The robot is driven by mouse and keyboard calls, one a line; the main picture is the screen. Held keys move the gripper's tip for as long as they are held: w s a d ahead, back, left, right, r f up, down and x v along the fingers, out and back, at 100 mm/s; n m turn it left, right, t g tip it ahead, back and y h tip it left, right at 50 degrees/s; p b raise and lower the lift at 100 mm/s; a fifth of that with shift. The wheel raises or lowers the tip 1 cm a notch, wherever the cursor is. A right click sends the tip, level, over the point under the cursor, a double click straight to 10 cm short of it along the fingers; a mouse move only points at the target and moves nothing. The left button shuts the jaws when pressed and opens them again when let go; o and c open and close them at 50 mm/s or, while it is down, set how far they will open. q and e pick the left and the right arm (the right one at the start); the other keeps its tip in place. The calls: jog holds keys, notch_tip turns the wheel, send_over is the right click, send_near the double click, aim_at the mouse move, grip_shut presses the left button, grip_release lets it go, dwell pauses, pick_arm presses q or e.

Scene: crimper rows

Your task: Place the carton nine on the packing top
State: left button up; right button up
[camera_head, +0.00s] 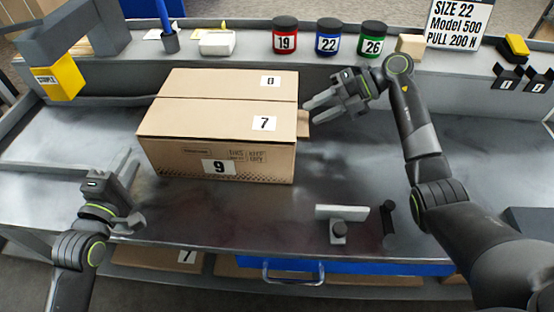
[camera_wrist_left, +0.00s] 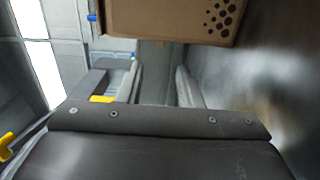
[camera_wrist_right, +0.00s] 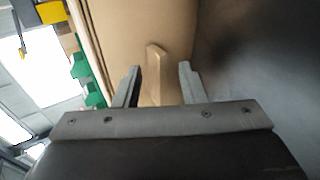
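A brown cardboard carton with a 9 label (camera_head: 219,167) on its front face sits on the dark metal packing top (camera_head: 245,215). Its top face carries a 7 label and an 8 label on either side of a seam. A small cardboard tab (camera_head: 303,123) sticks out from its right side. My right gripper (camera_head: 310,108) is open beside that tab; in the right wrist view the tab (camera_wrist_right: 157,78) shows between and beyond the fingers. My left gripper (camera_head: 136,190) is open and empty, left of and in front of the carton. The left wrist view shows the carton's dotted lower corner (camera_wrist_left: 215,18).
Red 19 (camera_head: 285,38), blue 22 (camera_head: 327,38) and green 26 (camera_head: 372,40) jars stand on the back ledge. Bare top lies right of the carton.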

jog(key=v, duration=1.1)
